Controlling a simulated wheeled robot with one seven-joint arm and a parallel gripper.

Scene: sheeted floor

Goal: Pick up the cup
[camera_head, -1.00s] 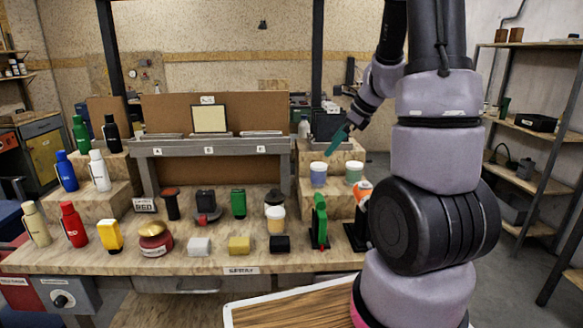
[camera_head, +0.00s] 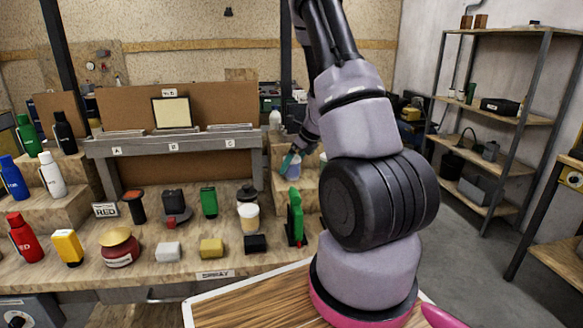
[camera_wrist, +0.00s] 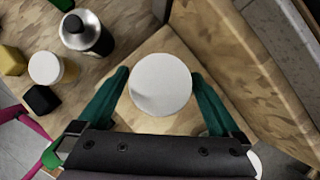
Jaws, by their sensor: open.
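A blue cup with a white top (camera_head: 292,171) stands on the wooden step at the right of the bench. In the wrist view its round white top (camera_wrist: 160,84) fills the space between the fingers. My gripper (camera_wrist: 160,98) is open, with a teal finger on each side of the cup. In the head view my gripper (camera_head: 290,160) is at the cup and partly covers it. I cannot tell whether the fingers touch it. A second white-topped cup (camera_head: 323,158) stands just right of it, mostly hidden by my arm.
A yellow white-topped jar (camera_head: 249,217), a silver-and-black bottle (camera_wrist: 86,34) and a black block (camera_head: 255,243) stand lower on the bench. A green spray-bottle shape (camera_head: 295,217) stands in front of the step. In the wrist view a wooden riser (camera_wrist: 235,70) lies close at right.

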